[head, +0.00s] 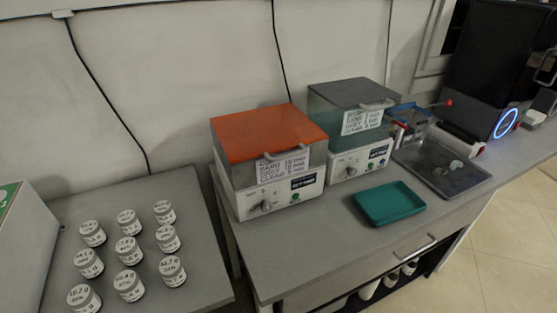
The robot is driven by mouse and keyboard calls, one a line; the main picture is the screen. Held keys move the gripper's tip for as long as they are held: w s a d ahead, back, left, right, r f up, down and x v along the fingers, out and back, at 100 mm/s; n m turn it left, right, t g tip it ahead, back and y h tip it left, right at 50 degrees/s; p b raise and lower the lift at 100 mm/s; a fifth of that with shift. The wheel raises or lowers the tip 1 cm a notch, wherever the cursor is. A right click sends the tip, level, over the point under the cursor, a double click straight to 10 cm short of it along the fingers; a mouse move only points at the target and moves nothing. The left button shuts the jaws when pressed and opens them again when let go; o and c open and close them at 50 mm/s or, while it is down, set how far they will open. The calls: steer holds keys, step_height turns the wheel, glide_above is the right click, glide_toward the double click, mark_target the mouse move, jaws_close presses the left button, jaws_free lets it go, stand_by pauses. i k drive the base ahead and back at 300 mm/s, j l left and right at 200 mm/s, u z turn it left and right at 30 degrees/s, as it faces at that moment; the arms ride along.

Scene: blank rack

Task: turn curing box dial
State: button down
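Two box-shaped devices stand side by side on the grey bench, and I cannot tell for certain which one the task means. The left box (268,146) has an orange lid, a grey handle and a paper label with times on its front. Its dial (266,205) is on the white front panel. The right box (352,98) has a dark grey lid and translucent greenish walls with a similar label. Its dial (351,171) is on its white front panel. Both lids look shut. The dial settings are too small to read. My gripper is not in view.
A green tray (388,203) lies in front of the right box. A metal tray (475,181) with small pieces is farther right, before a dark machine (492,60) with a blue ring light. Several labelled jars (129,251) stand on the left table. Floor is clear at right.

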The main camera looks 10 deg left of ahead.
mark_target(266, 207)
steer(key=i+j+u, duration=0.1)
steer(key=u, duration=0.25)
steer(key=i+j+u, duration=0.1)
steer(key=u, duration=0.25)
steer(key=i+u, duration=0.15)
steer(key=u, duration=0.2)
